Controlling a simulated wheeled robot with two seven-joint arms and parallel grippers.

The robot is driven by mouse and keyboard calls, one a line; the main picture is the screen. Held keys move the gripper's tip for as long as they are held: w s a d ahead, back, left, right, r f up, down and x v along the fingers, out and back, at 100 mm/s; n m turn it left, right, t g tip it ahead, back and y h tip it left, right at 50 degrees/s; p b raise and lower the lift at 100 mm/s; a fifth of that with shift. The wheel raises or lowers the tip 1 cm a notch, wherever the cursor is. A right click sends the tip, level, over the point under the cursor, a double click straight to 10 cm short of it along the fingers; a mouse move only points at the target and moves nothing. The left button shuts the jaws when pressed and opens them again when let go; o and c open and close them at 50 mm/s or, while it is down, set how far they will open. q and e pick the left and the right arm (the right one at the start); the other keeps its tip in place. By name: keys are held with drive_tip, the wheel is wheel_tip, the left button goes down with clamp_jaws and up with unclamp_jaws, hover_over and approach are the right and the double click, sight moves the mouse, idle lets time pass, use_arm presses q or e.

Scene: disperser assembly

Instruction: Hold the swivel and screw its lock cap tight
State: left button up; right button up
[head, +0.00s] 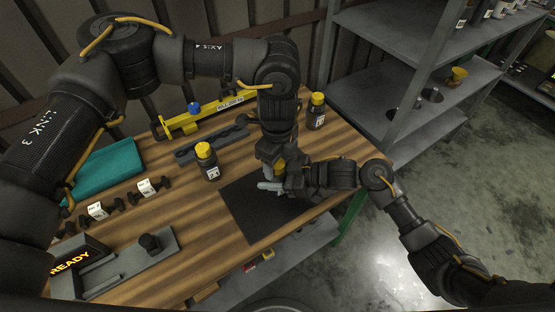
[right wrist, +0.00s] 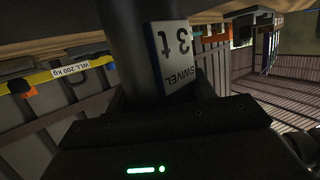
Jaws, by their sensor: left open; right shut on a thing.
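The swivel carries a white and blue label (right wrist: 172,60) reading "SWIVEL 3 t" in the right wrist view, where it appears upside down beside a dark cylinder. My right gripper (head: 284,183) is shut on the swivel, over the black mat in the head view. A small yellow part (head: 280,166) shows between the two grippers; I cannot tell if it is the lock cap. My left gripper (head: 271,156) is open and points down just above it. The arms hide most of the swivel, and I cannot tell whether the left fingers touch anything.
The black mat (head: 240,200) lies on the wooden bench. Two dark bottles with yellow caps, one to the left (head: 208,163) and one behind (head: 316,112), stand near the arms. Shelves (head: 400,60) stand right.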

sight(278, 163)
use_arm(q)
wheel_tip(278, 163, up, 12)
idle(0.5)
use_arm(e)
drive_tip(key=o, duration=1.4)
